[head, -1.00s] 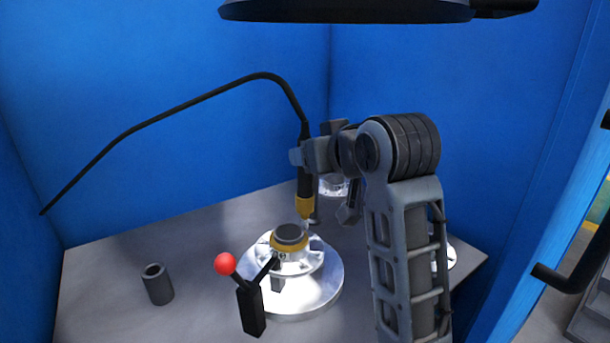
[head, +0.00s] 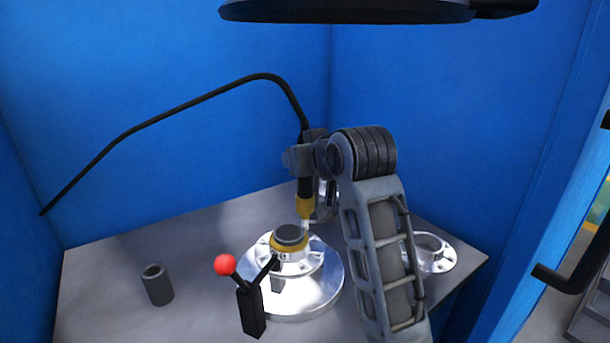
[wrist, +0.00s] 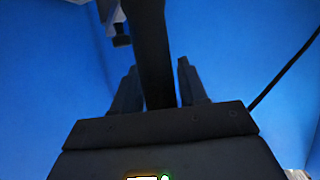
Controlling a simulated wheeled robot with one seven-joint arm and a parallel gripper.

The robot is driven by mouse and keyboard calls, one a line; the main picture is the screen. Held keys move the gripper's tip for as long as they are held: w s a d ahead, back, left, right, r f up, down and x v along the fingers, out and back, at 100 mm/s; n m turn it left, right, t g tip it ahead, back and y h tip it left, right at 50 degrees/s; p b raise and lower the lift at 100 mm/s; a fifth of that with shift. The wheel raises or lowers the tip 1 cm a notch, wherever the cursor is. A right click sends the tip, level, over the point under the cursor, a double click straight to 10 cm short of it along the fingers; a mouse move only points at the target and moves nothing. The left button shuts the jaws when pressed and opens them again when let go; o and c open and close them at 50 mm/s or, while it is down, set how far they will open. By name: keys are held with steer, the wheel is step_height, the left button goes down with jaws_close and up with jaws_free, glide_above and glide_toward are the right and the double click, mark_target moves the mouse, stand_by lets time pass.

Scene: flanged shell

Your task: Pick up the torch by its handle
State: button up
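The torch (head: 305,187) hangs upright near the back of the table, with a black handle, a yellow collar and a pale nozzle pointing down. A long black cable curves from its top to the left wall. My gripper (head: 294,158) is at the upper part of the handle, and its fingers hide some of it. In the wrist view, the dark handle (wrist: 153,50) stands between the two fingers of my gripper (wrist: 158,85). A thin gap shows beside the right finger, so the gripper looks open around the handle. Contact on the left side cannot be made out.
A round silver turntable (head: 320,295) carries a flanged part with a dark cap, just below the nozzle. A black lever with a red ball (head: 225,264) stands in front. A grey tube (head: 157,285) is at left, a silver flanged ring (head: 437,256) at right. Blue walls enclose the table.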

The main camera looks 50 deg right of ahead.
steer(key=c, duration=0.7)
jaws_close()
steer(key=shift+r, duration=0.2)
